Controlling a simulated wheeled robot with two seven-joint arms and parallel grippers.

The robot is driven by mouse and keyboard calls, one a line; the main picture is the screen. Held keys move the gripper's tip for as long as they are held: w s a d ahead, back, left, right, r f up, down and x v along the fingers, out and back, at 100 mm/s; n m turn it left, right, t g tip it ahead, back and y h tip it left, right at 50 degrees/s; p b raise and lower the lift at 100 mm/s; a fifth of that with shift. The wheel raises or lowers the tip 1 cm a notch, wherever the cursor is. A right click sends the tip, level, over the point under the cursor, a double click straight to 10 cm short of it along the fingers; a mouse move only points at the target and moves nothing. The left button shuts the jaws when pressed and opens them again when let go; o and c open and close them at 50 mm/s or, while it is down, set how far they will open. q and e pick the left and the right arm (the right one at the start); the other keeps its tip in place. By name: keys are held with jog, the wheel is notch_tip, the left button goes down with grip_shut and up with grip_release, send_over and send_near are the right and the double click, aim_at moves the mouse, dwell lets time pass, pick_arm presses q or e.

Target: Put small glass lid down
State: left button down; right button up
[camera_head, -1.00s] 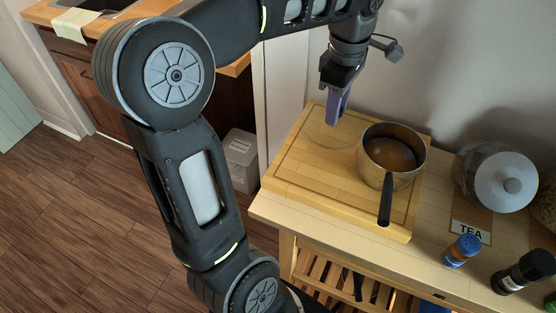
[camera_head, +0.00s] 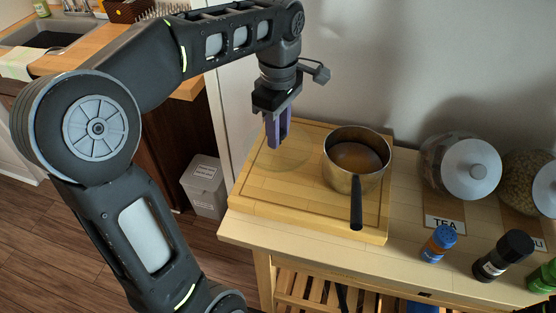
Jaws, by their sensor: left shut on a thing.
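The small glass lid (camera_head: 288,162) is nearly transparent and shows as a faint round outline over the left part of the wooden board (camera_head: 258,203). It looks roughly flat, at or just above the board; I cannot tell whether it touches. My left gripper (camera_head: 278,142) points down over the lid, its purple fingers shut on it; the grip point is hard to see. A steel saucepan (camera_head: 342,181) with a black handle stands on the board, just right of the lid. My right gripper is not in view.
Right of the board are a tea jar (camera_head: 447,180), another glass jar (camera_head: 525,185), a blue-capped spice jar (camera_head: 437,243) and a black-capped bottle (camera_head: 503,256). The wall is close behind. The board's front left is bare.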

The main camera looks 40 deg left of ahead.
aim_at(278, 152)
pick_arm(q)
jog(key=shift+f, duration=1.15)
jog(key=shift+f, duration=0.1)
notch_tip(278, 152, down, 3)
jog(key=shift+f, duration=0.3)
jog(key=shift+f, duration=0.15)
jog(key=c, duration=1.1)
grip_release()
